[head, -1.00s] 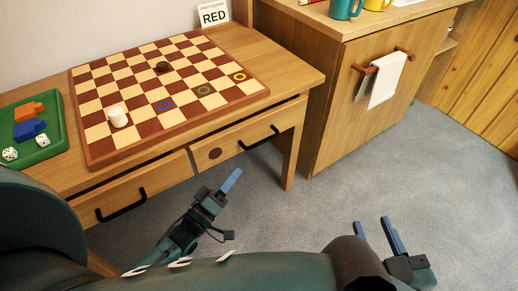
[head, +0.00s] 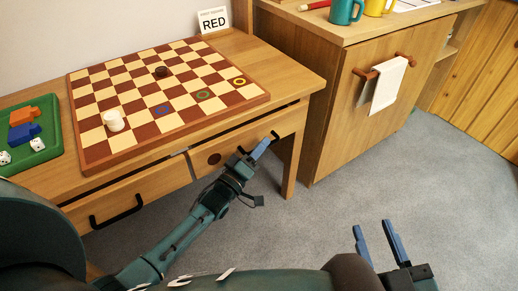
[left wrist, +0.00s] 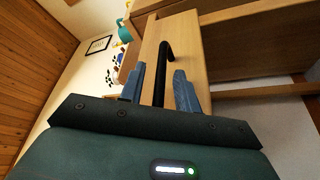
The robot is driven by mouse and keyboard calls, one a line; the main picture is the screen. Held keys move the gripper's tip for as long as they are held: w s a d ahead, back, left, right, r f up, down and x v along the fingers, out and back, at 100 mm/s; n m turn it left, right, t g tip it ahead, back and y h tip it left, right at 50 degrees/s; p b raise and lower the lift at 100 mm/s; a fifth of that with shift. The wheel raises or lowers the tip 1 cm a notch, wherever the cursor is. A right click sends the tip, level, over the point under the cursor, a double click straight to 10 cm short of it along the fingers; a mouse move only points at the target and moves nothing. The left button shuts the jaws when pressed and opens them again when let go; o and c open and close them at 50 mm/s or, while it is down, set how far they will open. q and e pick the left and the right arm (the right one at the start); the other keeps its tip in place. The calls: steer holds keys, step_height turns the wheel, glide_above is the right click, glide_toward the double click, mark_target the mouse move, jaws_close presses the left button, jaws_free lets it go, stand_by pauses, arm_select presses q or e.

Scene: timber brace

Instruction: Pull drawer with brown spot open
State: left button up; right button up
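The drawer with the brown spot (head: 230,150) is the right one of two under the table, and its front looks about flush with the table. The brown spot (head: 214,159) is on its left part. Its black handle (left wrist: 166,48) shows in the left wrist view. My left gripper (head: 262,148) is at this handle, partly hiding it in the head view. In the left wrist view its blue fingers stand apart, one on each side of the handle bar, with gaps visible. My right gripper (head: 376,241) is open and empty above the floor at lower right.
The left drawer (head: 150,185) has its own black handle (head: 118,212). A chessboard (head: 135,148) and a green tray (head: 52,150) lie on the table. A cabinet (head: 340,110) with a towel (head: 388,84) stands to the right. The carpet (head: 330,210) in front is clear.

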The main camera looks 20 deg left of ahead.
arm_select(q)
jaws_close()
stand_by(0.4)
steer(key=shift+s+d, duration=0.1)
arm_select(e)
steer(key=shift+d, duration=0.15)
